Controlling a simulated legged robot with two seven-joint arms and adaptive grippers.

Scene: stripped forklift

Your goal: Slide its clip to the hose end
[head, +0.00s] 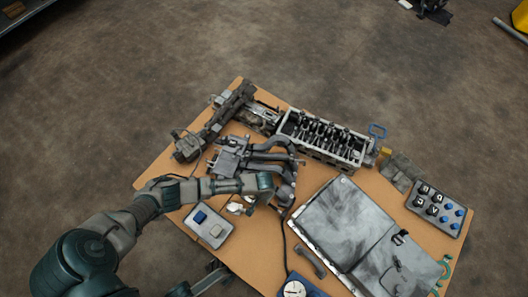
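My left arm comes in from the left over the board. Its gripper (276,195) is at the lower end of a dark curved hose (289,178), which hangs from a grey manifold-like part (234,156). The fingers are small and blend with the hose, so I cannot tell whether they touch it or are closed. I cannot make out a clip on the hose; it is too small or hidden by the gripper. My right gripper is not in view.
An engine head (349,158) lies along the board's far edge. A large grey panel (338,215) covers the right middle. A tray with blue and white blocks (208,226) lies below my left forearm. A knob box (437,208) sits at right. Bare board (255,250) shows lower centre.

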